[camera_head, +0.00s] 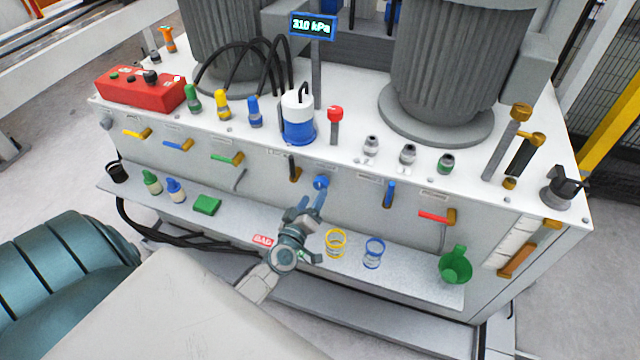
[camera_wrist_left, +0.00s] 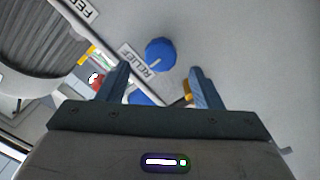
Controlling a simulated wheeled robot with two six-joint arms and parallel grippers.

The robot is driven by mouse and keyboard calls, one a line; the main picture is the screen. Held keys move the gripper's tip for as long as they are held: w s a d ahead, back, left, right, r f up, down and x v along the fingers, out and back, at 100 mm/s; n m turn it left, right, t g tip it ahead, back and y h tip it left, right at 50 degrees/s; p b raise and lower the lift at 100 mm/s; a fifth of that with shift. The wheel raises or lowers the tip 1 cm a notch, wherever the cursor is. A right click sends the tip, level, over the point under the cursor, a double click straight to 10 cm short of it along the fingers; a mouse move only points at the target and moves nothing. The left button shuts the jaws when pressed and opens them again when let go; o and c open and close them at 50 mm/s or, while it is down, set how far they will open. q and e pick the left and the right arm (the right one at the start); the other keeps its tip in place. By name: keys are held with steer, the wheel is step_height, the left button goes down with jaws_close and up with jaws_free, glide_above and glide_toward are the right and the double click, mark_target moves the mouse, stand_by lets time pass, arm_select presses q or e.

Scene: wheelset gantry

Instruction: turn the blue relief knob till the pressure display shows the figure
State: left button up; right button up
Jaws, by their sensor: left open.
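The blue relief knob (camera_head: 320,182) sits on the front face of the white cabinet. In the left wrist view the knob (camera_wrist_left: 160,54) has a pale pointer line and stands beside a RELIEF label (camera_wrist_left: 137,58). My left gripper (camera_head: 310,204) is open in front of the knob. In the left wrist view its fingers (camera_wrist_left: 157,78) are spread to either side, with the knob between and slightly beyond the tips, apart from both. My right gripper is not in view.
A blue lever (camera_head: 389,193) and a black-and-orange lever (camera_head: 294,168) flank the knob. The shelf below holds a yellow ring cup (camera_head: 335,243), a blue one (camera_head: 374,252) and a green funnel (camera_head: 455,266). A red-topped post (camera_head: 335,115) and a white-and-blue canister (camera_head: 298,118) stand above.

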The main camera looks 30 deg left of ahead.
mark_target(320, 187)
arm_select(q)
steer(key=x, duration=0.4)
steer(key=shift+w+a+f, duration=0.1)
steer(key=shift+w, duration=0.25)
steer(key=shift+w+a, duration=0.1)
steer(key=shift+w, duration=0.6)
steer(key=c, duration=0.8)
steer(key=shift+c, duration=0.9)
steer(key=shift+n, duration=0.4)
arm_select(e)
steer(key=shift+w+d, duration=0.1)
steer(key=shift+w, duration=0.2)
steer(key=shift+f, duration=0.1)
